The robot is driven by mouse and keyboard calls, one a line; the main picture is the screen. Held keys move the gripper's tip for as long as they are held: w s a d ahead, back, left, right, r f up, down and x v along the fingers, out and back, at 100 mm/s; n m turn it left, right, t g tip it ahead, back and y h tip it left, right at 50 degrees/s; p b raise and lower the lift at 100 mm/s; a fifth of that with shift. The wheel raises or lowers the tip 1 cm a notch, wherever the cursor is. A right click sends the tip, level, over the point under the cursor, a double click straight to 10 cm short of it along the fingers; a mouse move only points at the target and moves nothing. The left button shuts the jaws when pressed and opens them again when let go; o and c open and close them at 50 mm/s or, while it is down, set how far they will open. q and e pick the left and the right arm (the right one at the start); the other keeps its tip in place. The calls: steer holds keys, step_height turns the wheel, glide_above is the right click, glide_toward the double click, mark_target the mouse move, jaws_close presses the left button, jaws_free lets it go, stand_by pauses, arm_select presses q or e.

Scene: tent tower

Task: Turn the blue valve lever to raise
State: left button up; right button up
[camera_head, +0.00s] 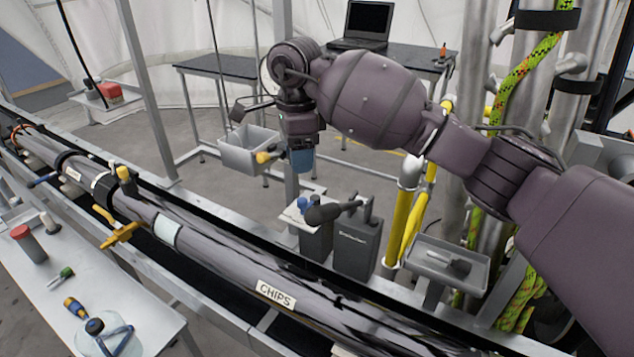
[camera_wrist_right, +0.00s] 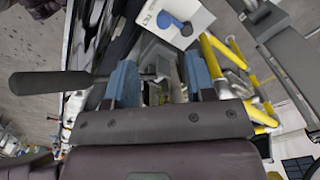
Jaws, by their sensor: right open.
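My right gripper (camera_head: 302,160) points down above the grey boxes, and its blue fingertips are apart in the right wrist view (camera_wrist_right: 160,82). A small blue knob (camera_head: 303,203) shows below it on a pale plate. It also shows beyond the fingertips in the right wrist view (camera_wrist_right: 171,22). A dark handle (camera_head: 325,213) lies beside the knob; in the right wrist view the handle (camera_wrist_right: 52,82) extends left from behind the left finger. I cannot tell which is the valve lever. Another blue-handled lever (camera_head: 42,180) sits on the long pipe at far left. My left gripper is out of view.
A long dark pipe with a "CHIPS" label (camera_head: 276,294) runs across the front. Yellow posts (camera_head: 401,222) and a grey tray (camera_head: 440,262) stand to the right. A grey bin (camera_head: 247,152) is left of my gripper. A table with a laptop (camera_head: 362,25) stands behind.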

mark_target(302, 199)
steer(key=f, duration=0.3)
steer(key=f+p, duration=0.1)
steer(key=f, duration=0.3)
steer(key=f+p, duration=0.1)
steer(key=f, duration=0.2)
steer(key=shift+w+d+f, duration=0.15)
steer(key=shift+w+f, duration=0.1)
steer(key=shift+f, duration=0.1)
jaws_close()
